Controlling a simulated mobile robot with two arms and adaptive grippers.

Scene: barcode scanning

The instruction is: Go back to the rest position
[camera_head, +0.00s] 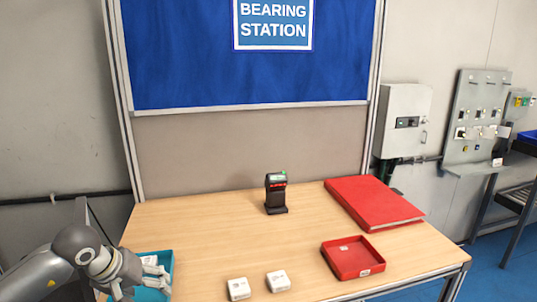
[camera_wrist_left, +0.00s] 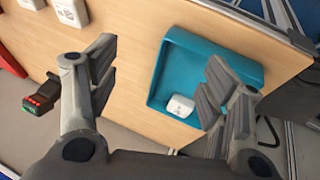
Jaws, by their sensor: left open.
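My left gripper (camera_head: 146,280) is at the left edge of the table, above a teal tray (camera_head: 166,258). In the left wrist view the left gripper (camera_wrist_left: 158,85) has its fingers spread wide with nothing between them. The teal tray also shows there (camera_wrist_left: 158,92), with a white box (camera_wrist_left: 181,106) inside it. In the head view the gripper partly covers the tray and the white box (camera_head: 149,261). My right gripper is in neither view.
A black barcode scanner (camera_head: 276,194) stands on the wooden table (camera_head: 205,230). Two white boxes (camera_head: 238,289) (camera_head: 278,281) lie near the front. A red tray (camera_head: 352,259) and a red binder (camera_head: 373,202) are at the right. The table's middle is clear.

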